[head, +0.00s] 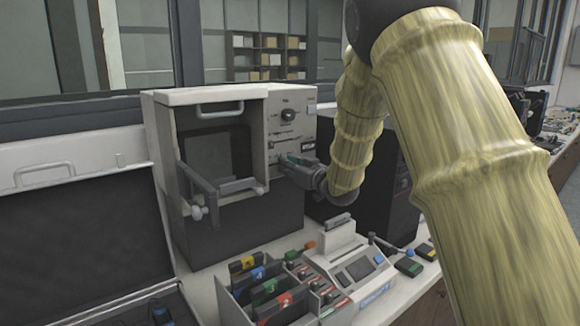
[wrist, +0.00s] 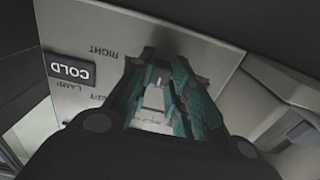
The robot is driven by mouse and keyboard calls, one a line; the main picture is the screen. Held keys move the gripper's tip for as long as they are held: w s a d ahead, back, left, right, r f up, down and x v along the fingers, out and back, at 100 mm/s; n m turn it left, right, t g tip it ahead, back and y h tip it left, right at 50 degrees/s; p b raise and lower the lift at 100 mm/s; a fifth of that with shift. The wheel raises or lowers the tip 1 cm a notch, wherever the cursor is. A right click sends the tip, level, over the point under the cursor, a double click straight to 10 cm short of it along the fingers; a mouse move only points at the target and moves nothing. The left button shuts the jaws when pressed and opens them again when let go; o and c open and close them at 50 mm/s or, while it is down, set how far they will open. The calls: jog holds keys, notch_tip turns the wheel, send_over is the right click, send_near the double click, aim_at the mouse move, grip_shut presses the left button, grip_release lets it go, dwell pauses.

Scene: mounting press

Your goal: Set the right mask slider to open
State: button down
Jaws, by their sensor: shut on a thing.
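The mounting press (head: 222,215) stands on the bench, with a grey control panel (head: 307,106) on its right side. My gripper (head: 291,163) reaches the lower part of this panel from the right. In the wrist view the panel (wrist: 105,25) appears upside down, with the labels RIGHT, LEFT and LAMP and a dark COLD display. The teal-padded fingers of my gripper (wrist: 162,78) are close together near the RIGHT label, shut on a small pale knob of the right mask slider (wrist: 158,79). The fingers hide most of the slider and its end positions.
The press has an open front with a grey bar frame (head: 215,187) across it. Below stand a rack of coloured-label cases (head: 262,285) and a white device with a screen (head: 358,270). An open black-lined case (head: 80,225) is at left.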

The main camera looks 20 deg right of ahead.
jog(key=a, duration=0.1)
jog(key=s+a, duration=0.1)
jog(key=a, duration=0.1)
jog(key=s+a, duration=0.1)
jog(key=a, duration=0.1)
jog(key=shift+a, duration=0.1)
jog(key=c, duration=1.3)
grip_release()
jog(key=shift+a, duration=0.15)
